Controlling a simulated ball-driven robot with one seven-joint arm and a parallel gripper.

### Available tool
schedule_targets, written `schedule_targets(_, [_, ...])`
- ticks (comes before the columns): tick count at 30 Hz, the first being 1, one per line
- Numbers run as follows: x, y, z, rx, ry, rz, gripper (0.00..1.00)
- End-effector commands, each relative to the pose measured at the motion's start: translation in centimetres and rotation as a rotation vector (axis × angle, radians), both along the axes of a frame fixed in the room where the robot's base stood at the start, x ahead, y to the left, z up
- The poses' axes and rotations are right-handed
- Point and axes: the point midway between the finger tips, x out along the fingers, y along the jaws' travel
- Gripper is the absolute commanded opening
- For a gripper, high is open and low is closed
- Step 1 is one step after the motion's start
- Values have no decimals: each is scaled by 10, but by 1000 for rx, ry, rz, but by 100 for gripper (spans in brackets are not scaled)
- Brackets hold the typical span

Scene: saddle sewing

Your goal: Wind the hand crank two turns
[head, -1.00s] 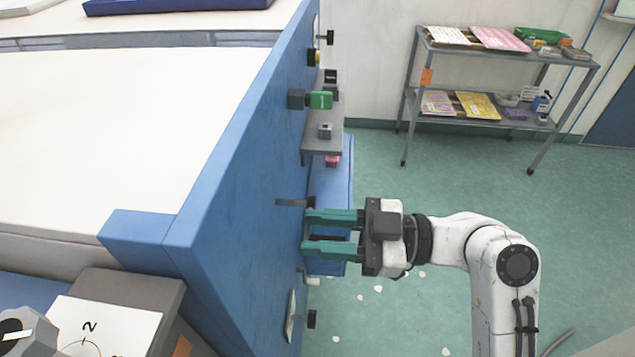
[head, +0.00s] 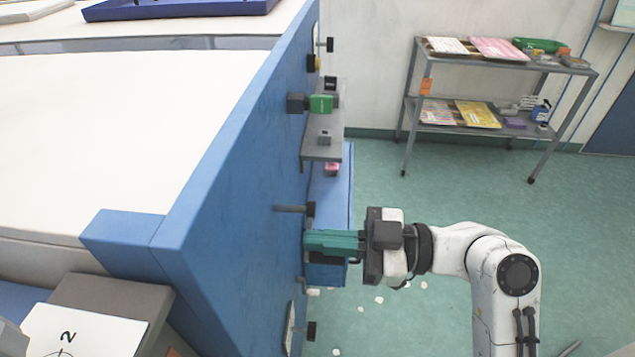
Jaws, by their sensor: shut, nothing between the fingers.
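A grey rod (head: 289,208) with a dark knob (head: 310,209) sticks out from the blue panel (head: 215,190); it looks like the hand crank, but I cannot be sure. My gripper (head: 306,243) points left at the panel, just below that knob. Its teal fingers are shut together with nothing between them and look apart from the knob. Their tips are close to the panel, and whether they touch it is hard to tell. Any crank parts behind the fingers are hidden.
Above my gripper, a grey shelf (head: 322,145) and a green block (head: 320,103) jut from the panel. A dark knob (head: 311,331) is below. A blue box (head: 340,190) is behind the fingers. A metal rack (head: 478,57) stands at the back right.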

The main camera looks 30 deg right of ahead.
Motion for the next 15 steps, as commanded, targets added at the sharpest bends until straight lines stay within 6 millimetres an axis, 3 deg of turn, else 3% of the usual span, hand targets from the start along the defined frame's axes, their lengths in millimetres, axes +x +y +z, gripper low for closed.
schedule_targets(15, [8, -6, -14, 0, -1, 2, 0])
